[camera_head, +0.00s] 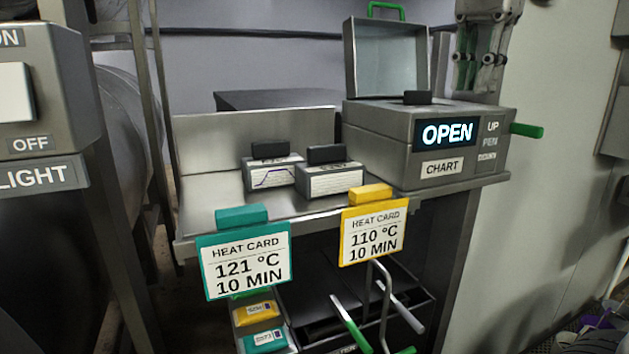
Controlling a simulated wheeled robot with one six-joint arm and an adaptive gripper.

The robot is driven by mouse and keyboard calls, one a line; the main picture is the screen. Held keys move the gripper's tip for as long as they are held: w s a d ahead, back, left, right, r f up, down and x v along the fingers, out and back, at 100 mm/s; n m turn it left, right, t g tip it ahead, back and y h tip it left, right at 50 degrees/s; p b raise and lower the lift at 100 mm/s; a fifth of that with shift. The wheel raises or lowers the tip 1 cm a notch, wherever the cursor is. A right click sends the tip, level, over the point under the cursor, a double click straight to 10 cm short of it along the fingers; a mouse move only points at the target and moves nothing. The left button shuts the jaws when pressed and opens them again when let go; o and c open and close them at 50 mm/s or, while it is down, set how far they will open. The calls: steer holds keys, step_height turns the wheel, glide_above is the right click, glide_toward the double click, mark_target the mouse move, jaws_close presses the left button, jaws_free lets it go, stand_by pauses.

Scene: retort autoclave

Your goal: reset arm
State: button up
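My gripper (479,78) hangs at the top right, pointing down, beside the raised lid of the chart recorder. Its two fingers look apart, with nothing visible between them. The grey chart recorder (398,150) stands below and left of it, with a display reading OPEN. Its lid (386,58) is raised, with a green handle on top. A green lever (526,130) sticks out on the recorder's right side.
Two dark-handled chart blocks (271,174) (331,180) sit on the metal shelf (215,205). A teal 121 °C card (244,262) and a yellow 110 °C card (373,233) hang at its front. A light-switch box (40,105) is at left.

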steer(key=s+d+f+n+t, duration=0.1)
steer(key=s+d+f+n, duration=0.2)
steer(key=f, duration=0.5)
steer(key=s+d+f+n+t, duration=0.1)
steer(key=s+d+f+n, duration=0.2)
steer(key=f, duration=0.4)
steer(key=s+d+f+n+t, duration=0.1)
steer(key=s+d+f+n, duration=0.3)
steer(key=f, duration=0.4)
steer(key=shift+d+f+n+t, duration=0.3)
steer(key=shift+d+n, duration=0.2)
steer(key=shift+d, duration=0.35)
steer(key=shift+s, duration=0.1)
steer(key=shift+o, duration=1.2)
